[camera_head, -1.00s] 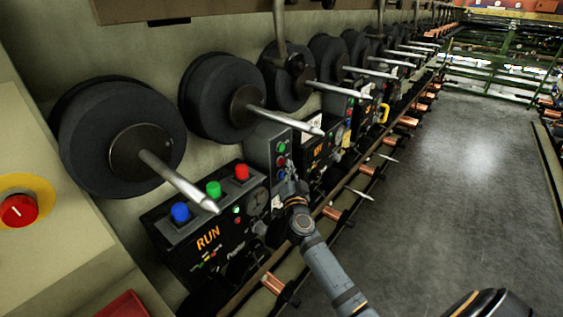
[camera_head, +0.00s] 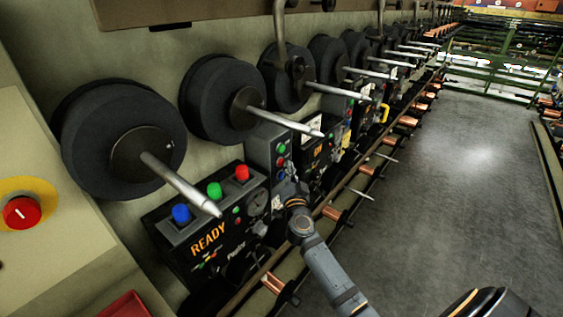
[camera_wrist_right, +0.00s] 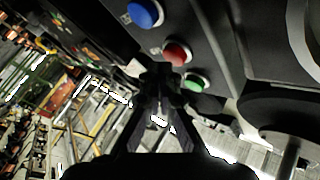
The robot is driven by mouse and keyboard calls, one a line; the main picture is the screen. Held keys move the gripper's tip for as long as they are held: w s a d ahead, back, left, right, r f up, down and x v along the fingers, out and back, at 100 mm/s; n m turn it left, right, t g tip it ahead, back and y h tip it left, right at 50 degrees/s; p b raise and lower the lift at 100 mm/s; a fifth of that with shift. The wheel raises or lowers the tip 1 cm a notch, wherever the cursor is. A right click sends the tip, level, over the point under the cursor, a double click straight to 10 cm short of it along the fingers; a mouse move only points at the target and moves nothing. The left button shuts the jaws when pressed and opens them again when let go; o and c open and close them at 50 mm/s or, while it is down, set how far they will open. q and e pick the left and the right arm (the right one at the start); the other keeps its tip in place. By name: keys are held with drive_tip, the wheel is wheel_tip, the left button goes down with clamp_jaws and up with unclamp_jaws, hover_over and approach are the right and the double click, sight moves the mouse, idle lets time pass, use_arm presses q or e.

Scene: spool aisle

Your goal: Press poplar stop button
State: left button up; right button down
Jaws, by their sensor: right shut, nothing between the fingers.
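The black panel labelled Poplar (camera_head: 212,250) shows READY in orange and has large blue, green and red buttons on top. Beside it stands a grey button box (camera_head: 268,148) with a green button (camera_head: 281,149), a red button (camera_head: 281,162) and a blue button (camera_head: 281,175) in a column. In the right wrist view the same box shows its blue (camera_wrist_right: 145,13), red (camera_wrist_right: 177,53) and green (camera_wrist_right: 195,82) buttons. My right gripper (camera_head: 286,188) is shut and empty in front of this box, its tips (camera_wrist_right: 160,80) near the red and green buttons. My left gripper is out of view.
Large black spools (camera_head: 120,140) with metal spindles (camera_head: 180,185) jut out above the panels. A red emergency knob (camera_head: 21,212) sits on the left cabinet. A rail with copper bobbins (camera_head: 273,283) runs below. The aisle floor (camera_head: 450,180) at right is clear.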

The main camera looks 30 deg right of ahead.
drive_tip(key=shift+s+d, duration=0.2)
drive_tip(key=shift+s, duration=0.3)
drive_tip(key=s+d+p, duration=0.2)
drive_tip(key=s+p, duration=0.1)
drive_tip(key=s, duration=0.2)
drive_tip(key=shift+s+d, duration=0.15)
drive_tip(key=shift+s, duration=0.15)
idle(0.5)
